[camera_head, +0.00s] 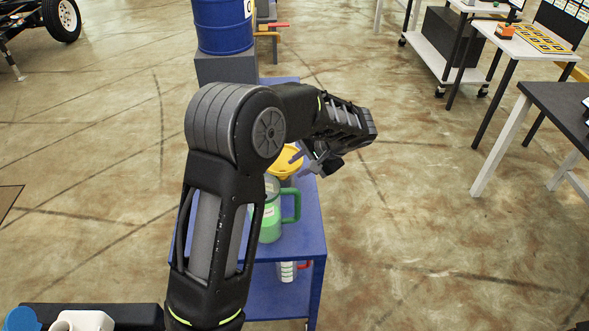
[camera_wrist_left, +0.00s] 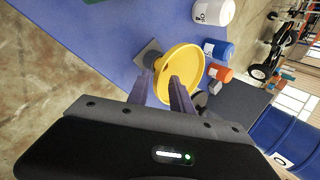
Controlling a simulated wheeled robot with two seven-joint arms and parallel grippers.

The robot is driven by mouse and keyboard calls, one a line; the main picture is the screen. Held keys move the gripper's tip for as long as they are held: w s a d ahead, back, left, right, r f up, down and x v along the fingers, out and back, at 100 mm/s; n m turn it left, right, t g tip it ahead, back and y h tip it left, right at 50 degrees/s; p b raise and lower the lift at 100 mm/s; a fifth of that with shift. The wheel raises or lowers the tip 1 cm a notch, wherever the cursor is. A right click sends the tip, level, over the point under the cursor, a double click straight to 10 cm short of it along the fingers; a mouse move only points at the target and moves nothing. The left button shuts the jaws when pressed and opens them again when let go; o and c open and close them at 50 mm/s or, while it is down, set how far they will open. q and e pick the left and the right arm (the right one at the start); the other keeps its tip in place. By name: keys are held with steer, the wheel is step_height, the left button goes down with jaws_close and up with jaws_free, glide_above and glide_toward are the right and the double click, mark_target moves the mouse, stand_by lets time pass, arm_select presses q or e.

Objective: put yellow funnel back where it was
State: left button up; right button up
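The yellow funnel (camera_head: 284,164) is on the blue cart (camera_head: 307,228), behind the green jug (camera_head: 270,222), and partly hidden by my left arm. In the left wrist view the funnel (camera_wrist_left: 187,62) shows its wide round mouth, beside a grey square block (camera_wrist_left: 149,54); whether it rests on that block I cannot tell. My left gripper (camera_head: 308,164) is at the funnel's right side. In the left wrist view its two fingers (camera_wrist_left: 163,78) stand apart, overlapping the funnel's near rim, with yellow showing between them. Contact cannot be made out. My right gripper is out of view.
White (camera_wrist_left: 213,12), blue (camera_wrist_left: 217,49) and orange (camera_wrist_left: 219,73) containers stand near the funnel. A blue barrel (camera_head: 222,25) stands on a grey block behind. Floor right of the cart is clear, towards a dark-topped table (camera_head: 560,108).

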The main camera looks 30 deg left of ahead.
arm_select(q)
steer(key=v, duration=0.8)
steer(key=shift+b, duration=0.35)
steer(key=shift+d+r, duration=0.1)
steer(key=s+d+f+m+t+h, duration=0.15)
steer(key=d+f+h, duration=0.35)
steer(key=d+f, duration=0.6)
steer(key=s+d+f+m+h, duration=0.1)
steer(key=s+d+f+h, duration=0.3)
steer(key=d+f, duration=0.75)
steer(key=s+f+n+g+h, duration=0.1)
steer(key=s+f+n, duration=0.2)
steer(key=s+f, duration=0.3)
steer(key=s+d+f+n+g+h, duration=0.1)
steer(key=s+f+n, duration=0.2)
steer(key=s, duration=1.2)
steer(key=x, duration=0.3)
steer(key=shift+a+f, duration=0.25)
steer(key=shift+f, duration=0.25)
